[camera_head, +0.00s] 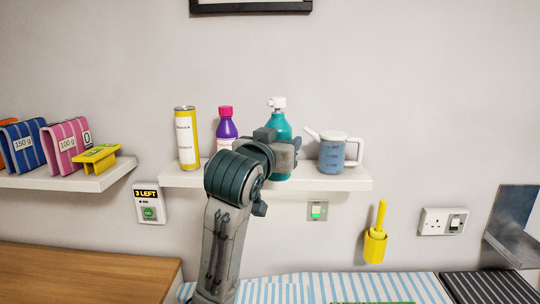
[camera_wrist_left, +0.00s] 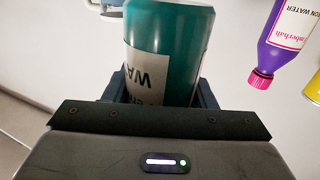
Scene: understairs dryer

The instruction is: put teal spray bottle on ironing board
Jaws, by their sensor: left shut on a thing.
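The teal spray bottle (camera_head: 279,124) with a white top stands on the right wall shelf (camera_head: 340,183) in the head view. My left gripper (camera_head: 284,150) is in front of it and shut on its body; the arm hides the lower part of the bottle. In the left wrist view the teal bottle (camera_wrist_left: 185,38) with its white label sits between the dark fingers (camera_wrist_left: 163,88). The ironing board (camera_head: 300,291), with a blue and white striped cover, shows at the bottom edge of the head view. My right gripper is not in view.
On the same shelf, a yellow can (camera_head: 186,138) and a purple bottle (camera_head: 227,130) stand left of the teal bottle, and a blue jug (camera_head: 333,153) stands close on its right. A yellow holder (camera_head: 375,245) hangs below. A wooden top (camera_head: 90,275) is lower left.

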